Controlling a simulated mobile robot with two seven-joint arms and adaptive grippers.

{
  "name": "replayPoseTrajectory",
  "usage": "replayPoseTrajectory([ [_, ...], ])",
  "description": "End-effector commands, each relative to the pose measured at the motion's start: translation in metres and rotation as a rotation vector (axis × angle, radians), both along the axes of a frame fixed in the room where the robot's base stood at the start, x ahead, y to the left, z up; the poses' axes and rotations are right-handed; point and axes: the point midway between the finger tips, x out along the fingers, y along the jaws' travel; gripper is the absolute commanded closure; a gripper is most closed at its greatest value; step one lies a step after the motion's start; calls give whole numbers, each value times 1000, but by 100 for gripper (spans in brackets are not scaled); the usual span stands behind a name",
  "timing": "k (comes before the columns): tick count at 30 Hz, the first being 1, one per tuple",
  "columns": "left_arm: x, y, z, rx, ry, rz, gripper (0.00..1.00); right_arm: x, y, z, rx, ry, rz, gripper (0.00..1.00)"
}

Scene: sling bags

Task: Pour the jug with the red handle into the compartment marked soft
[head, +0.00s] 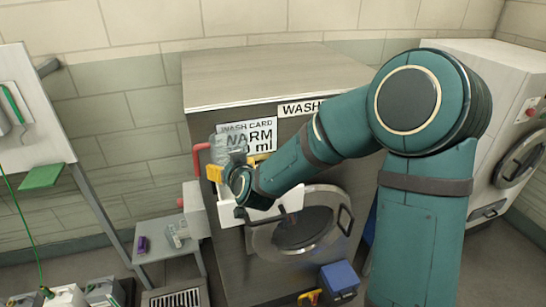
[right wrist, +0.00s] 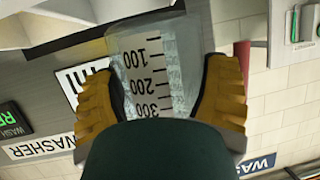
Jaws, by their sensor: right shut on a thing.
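The clear jug (head: 229,143) with the red handle (head: 201,158) is held in front of the washer's wash card. My right gripper (head: 232,173) is shut on the jug's body. In the right wrist view the yellow fingers (right wrist: 171,95) press on both sides of the jug (right wrist: 150,65), whose 100, 200 and 300 marks show. I cannot tell how much liquid is inside. A white drawer (head: 291,199) stands out of the washer's front below the gripper, partly hidden by it. No compartment marking can be read. My left gripper is not in view.
The washer (head: 345,70) has a round door (head: 310,222) below the drawer. A blue box (head: 339,277) stands low in front. A small side table (head: 160,250) with small items is at the left. Another white washer (head: 490,95) is at the right behind my arm.

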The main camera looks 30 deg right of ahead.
Motion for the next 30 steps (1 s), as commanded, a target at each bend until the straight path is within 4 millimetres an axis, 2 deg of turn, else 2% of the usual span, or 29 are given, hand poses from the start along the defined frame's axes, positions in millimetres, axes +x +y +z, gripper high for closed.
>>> replayPoseTrajectory([
  [4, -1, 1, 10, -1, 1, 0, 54, 0, 1, 2, -39, 7, 0, 68],
  [18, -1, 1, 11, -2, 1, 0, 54, 0, 1, 2, -54, 9, 0, 68],
  [30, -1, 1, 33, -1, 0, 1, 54, 0, 1, 32, -53, 7, -2, 68],
])
